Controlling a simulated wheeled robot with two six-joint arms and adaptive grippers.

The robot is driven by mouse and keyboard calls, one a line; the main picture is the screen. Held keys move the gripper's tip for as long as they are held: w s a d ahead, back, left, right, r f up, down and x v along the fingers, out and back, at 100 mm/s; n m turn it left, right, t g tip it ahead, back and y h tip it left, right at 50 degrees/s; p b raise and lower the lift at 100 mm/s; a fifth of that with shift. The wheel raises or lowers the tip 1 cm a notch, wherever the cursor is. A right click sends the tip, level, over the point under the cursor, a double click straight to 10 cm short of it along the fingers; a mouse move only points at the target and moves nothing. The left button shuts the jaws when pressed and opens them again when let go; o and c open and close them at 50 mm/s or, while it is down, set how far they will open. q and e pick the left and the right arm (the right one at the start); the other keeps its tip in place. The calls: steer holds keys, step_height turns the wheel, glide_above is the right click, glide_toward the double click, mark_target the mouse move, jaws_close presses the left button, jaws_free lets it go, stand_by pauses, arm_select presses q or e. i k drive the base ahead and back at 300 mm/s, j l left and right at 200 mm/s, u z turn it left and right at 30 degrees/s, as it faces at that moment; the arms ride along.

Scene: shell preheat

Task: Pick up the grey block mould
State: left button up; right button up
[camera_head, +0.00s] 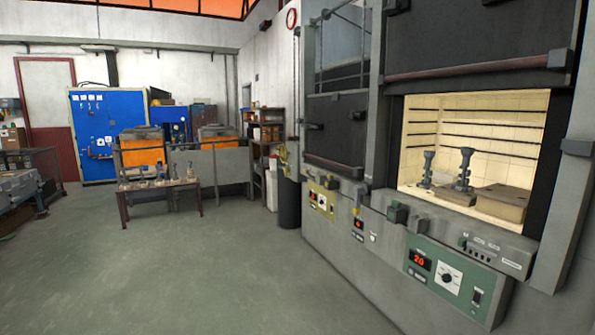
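Inside the lit, open furnace chamber (473,122) at the right, a low grey-brown block (500,204) sits on the floor at the right; it may be the grey block mould. To its left stand a larger dark grey upright piece (464,170) with a flared top and a smaller similar one (428,168). A low table (130,187) at the middle left carries several small pieces, too small to tell apart. Neither of my grippers is in view.
The furnace front has a green control panel (447,275) with a red display below the opening. A dark bin (289,203) stands left of the furnace. Blue cabinets (95,135) and orange containers (142,153) are at the back. The grey floor (200,275) in front is clear.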

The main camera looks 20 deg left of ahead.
mark_target(426, 183)
steer(key=i+j+u, duration=0.15)
steer(key=i+u, duration=0.55)
steer(key=i, duration=0.25)
